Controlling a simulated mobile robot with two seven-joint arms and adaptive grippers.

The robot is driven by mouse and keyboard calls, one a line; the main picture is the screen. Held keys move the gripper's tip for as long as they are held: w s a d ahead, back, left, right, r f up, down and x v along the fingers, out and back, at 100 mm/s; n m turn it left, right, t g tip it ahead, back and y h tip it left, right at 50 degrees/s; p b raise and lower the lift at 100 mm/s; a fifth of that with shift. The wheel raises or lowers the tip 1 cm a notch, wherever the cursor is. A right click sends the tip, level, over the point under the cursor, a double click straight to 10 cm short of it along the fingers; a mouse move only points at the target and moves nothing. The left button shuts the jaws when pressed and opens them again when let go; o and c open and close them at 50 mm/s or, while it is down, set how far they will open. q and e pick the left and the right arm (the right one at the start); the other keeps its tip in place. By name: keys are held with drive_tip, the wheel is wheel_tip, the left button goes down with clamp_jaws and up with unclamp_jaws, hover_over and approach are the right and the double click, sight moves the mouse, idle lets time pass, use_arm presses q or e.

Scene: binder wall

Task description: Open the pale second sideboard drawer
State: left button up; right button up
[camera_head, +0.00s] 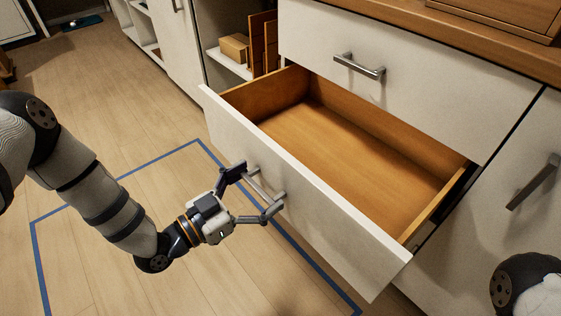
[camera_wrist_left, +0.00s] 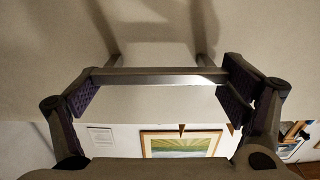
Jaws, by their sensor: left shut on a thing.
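The pale second drawer (camera_head: 325,232) of the sideboard is pulled well out, and its bare wooden interior shows as empty. Its metal bar handle (camera_head: 264,186) is on the white front. My left gripper (camera_head: 258,192) is shut on this handle, with one fingertip at each end of the bar. In the left wrist view the handle (camera_wrist_left: 160,77) spans between the two dark finger pads, in front of the pale drawer front (camera_wrist_left: 150,30). My right gripper is out of view.
Above is a closed top drawer (camera_head: 430,75) with its own handle (camera_head: 360,67). A door handle (camera_head: 534,183) is at the right. An open shelf at the back holds a small box (camera_head: 234,47). Blue tape (camera_head: 120,178) outlines a patch of clear wooden floor.

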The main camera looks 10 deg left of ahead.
use_arm(q)
drive_tip(key=shift+p+v, duration=0.35)
drive_tip(key=shift+v, duration=0.95)
drive_tip(key=shift+f, duration=0.15)
drive_tip(key=o, duration=1.4)
drive_tip(key=v, duration=1.2)
